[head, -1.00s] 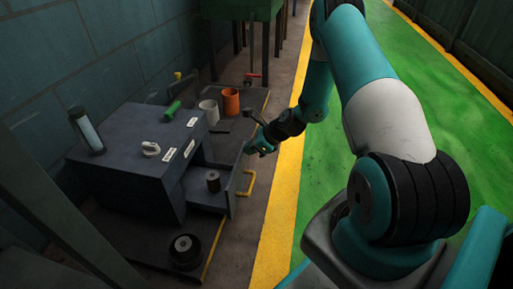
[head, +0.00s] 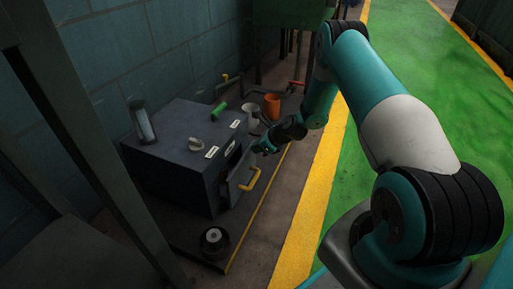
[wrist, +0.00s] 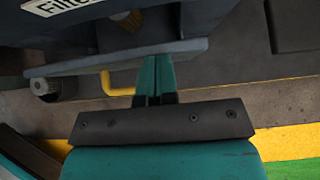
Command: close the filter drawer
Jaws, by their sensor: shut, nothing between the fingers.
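The filter drawer (head: 236,187) sits in the front of a dark grey cabinet (head: 172,172), with a yellow handle (head: 250,179) on its face. In the wrist view the drawer front (wrist: 100,63) runs across as a pale strip, below part of a "Filte..." label (wrist: 62,4). My gripper (head: 262,148) is shut and empty. In the wrist view its fingers (wrist: 153,75) are against or very close to the outer face of the drawer front, beside the yellow handle (wrist: 118,90).
A white mug (head: 250,118) and an orange cup (head: 271,106) stand beyond the cabinet. A black spool (head: 213,241) lies on the base in front. A grey post (head: 95,150) stands at left.

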